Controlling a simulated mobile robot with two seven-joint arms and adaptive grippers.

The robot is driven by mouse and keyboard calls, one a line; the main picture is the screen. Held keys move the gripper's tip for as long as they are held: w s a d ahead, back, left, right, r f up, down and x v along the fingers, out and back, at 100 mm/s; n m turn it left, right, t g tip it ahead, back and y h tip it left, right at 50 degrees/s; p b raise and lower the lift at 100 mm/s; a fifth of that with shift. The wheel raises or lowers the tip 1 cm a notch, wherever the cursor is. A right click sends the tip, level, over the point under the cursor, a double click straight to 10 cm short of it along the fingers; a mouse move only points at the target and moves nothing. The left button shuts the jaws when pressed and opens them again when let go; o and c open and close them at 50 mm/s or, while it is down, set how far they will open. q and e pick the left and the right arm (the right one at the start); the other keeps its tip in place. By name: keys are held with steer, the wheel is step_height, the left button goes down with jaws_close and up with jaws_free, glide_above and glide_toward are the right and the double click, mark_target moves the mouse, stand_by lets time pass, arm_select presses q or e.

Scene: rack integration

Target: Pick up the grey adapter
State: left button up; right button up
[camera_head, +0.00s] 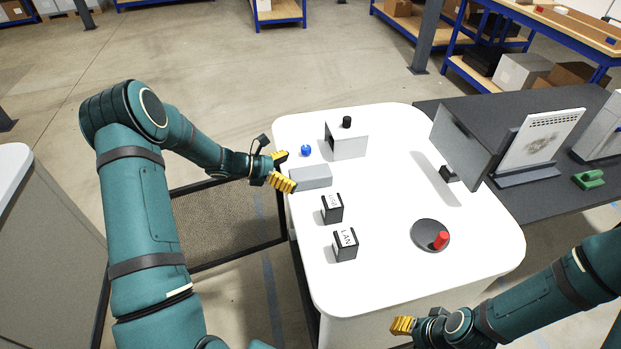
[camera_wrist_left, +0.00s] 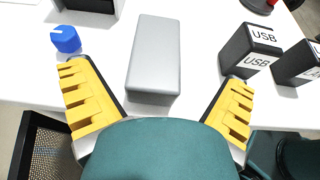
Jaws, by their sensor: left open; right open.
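The grey adapter (camera_head: 311,177) is a plain grey box lying near the left edge of the white table. It also shows in the left wrist view (camera_wrist_left: 154,62), upper middle, lying lengthwise away from me. My left gripper (camera_head: 283,172) is at the table's left edge, beside the adapter's near end. In the left wrist view my left gripper (camera_wrist_left: 160,105) is open, its yellow fingers apart on either side of the adapter's near end, with gaps on both sides. My right gripper (camera_head: 402,326) is low in the head view, in front of the table, open and away from the adapter.
On the white table (camera_head: 390,280) stand a USB block (camera_head: 332,208), a LAN block (camera_head: 344,244), a white box with a black knob (camera_head: 348,141), a blue knob (camera_head: 306,150) and a dark disc with a red cylinder (camera_head: 441,240). A monitor (camera_head: 468,146) stands at right.

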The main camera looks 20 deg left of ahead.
mark_target(308, 173)
arm_select(q)
steer(key=b+x, duration=0.1)
steer(key=x, duration=0.4)
steer(key=shift+w, duration=0.3)
steer(key=shift+r, duration=0.1)
steer(key=c, duration=1.4)
